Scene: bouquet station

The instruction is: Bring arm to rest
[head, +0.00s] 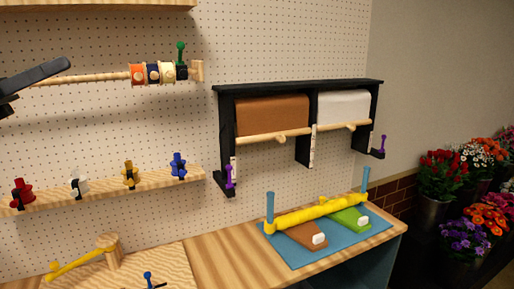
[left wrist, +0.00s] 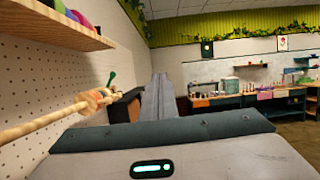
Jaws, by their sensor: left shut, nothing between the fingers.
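My left gripper (head: 62,66) comes in at the left edge of the head view, in front of the pegboard and close to the left part of a wooden rod (head: 100,77). In the left wrist view its fingers (left wrist: 157,95) point away from the camera, shut together with nothing between them. The rod shows to their left in that view (left wrist: 45,122), and I cannot tell how far apart they are. My right gripper is in neither view.
The rod carries several ribbon spools (head: 153,73) and a green-knobbed peg (head: 181,52). Below is a shelf (head: 110,190) with coloured clips. A black rack (head: 225,120) holds brown and white rolls above a bench with a blue mat (head: 340,237). Flower buckets (head: 428,212) stand at right.

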